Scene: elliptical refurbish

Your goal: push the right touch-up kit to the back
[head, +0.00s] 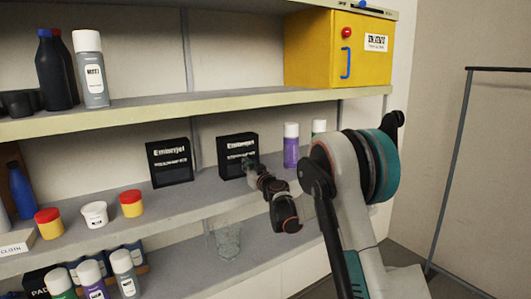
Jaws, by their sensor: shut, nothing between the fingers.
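Two black boxes with white lettering, which look like the touch-up kits, stand upright on the middle shelf (205,201). The left kit (169,161) stands apart from my arm. The right kit (237,149) has my gripper (250,167) in front of its lower right part. My gripper is shut and empty, its tip at or very near the kit's front face; I cannot tell whether they touch. The gripper and wrist hide a little of the kit's lower right corner.
Small tubs (94,214) stand at the shelf's left. The upper shelf (200,104) overhangs, holding a yellow box (310,50).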

